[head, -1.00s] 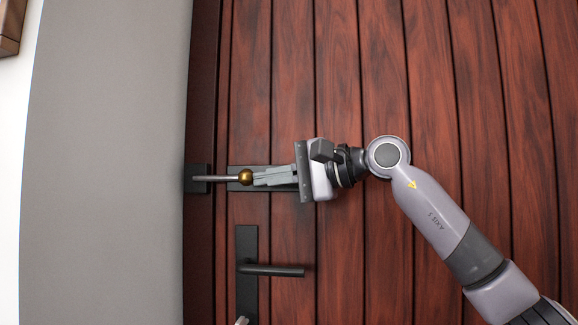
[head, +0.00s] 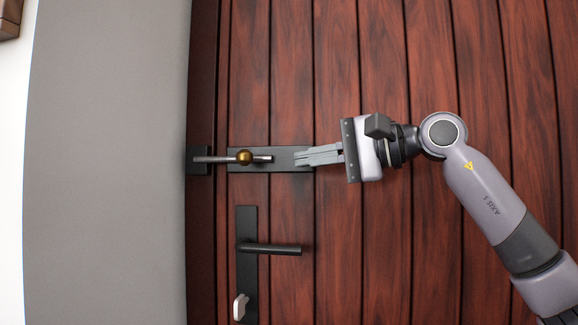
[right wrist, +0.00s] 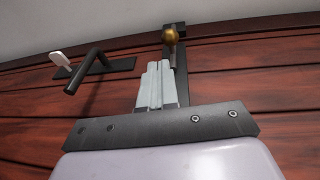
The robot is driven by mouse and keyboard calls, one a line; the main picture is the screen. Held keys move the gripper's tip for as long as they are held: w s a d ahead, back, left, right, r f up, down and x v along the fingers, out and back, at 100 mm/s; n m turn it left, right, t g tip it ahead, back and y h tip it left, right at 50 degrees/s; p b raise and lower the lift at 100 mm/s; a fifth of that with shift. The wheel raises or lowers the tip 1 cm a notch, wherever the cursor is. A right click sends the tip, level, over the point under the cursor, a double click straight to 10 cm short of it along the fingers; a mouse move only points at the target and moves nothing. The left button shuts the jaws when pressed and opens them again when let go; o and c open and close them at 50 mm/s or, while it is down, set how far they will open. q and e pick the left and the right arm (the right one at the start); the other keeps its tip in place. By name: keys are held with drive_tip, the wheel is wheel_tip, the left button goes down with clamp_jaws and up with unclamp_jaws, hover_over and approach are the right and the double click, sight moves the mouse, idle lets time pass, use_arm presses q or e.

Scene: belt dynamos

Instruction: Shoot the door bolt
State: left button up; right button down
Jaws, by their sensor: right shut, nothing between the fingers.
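The door bolt is a silver rod (head: 215,160) with a brass ball knob (head: 245,157), lying across a black backplate (head: 285,159) on the wooden door (head: 350,60). The rod's left end reaches the black keeper (head: 198,161) on the frame side. My right gripper (head: 298,158) is shut and empty, at the right end of the backplate, apart from the knob. In the right wrist view the shut fingers (right wrist: 155,80) point toward the knob (right wrist: 170,36), with a gap between. My left gripper is not in view.
A black door handle (head: 272,249) sits below the bolt, with a light key or thumb-turn (head: 240,306) under it. A grey wall (head: 105,160) is at the left. The door face around the gripper is clear.

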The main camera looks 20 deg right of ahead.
drive_tip(key=v, duration=0.6)
drive_tip(key=shift+b, duration=0.3)
drive_tip(key=shift+s, duration=0.1)
